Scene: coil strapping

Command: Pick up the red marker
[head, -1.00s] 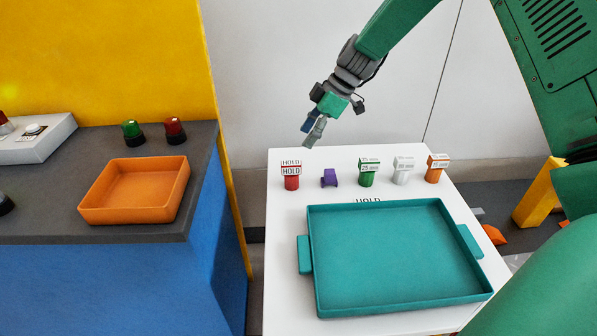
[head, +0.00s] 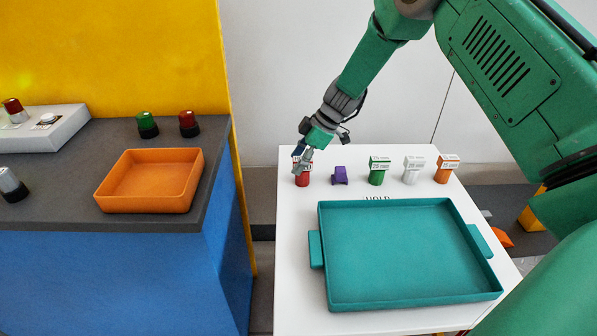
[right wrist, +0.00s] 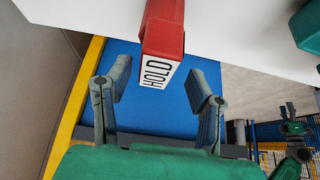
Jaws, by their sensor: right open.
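The red marker (head: 302,181) stands at the left end of a row at the back of the white table. In the right wrist view the red marker (right wrist: 165,25) shows its white end label reading HOLD. My right gripper (head: 301,161) is at the marker's top and partly covers it in the head view. In the right wrist view the right gripper's two fingers (right wrist: 161,75) are spread, one on each side of the labelled end, with visible gaps. It is empty. My left gripper is out of view.
Right of the red marker stand a small purple piece (head: 340,176), a green marker (head: 376,177), a white marker (head: 411,177) and an orange marker (head: 442,176). A teal tray (head: 412,303) lies in front. An orange tray (head: 150,205) sits on the grey bench at left.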

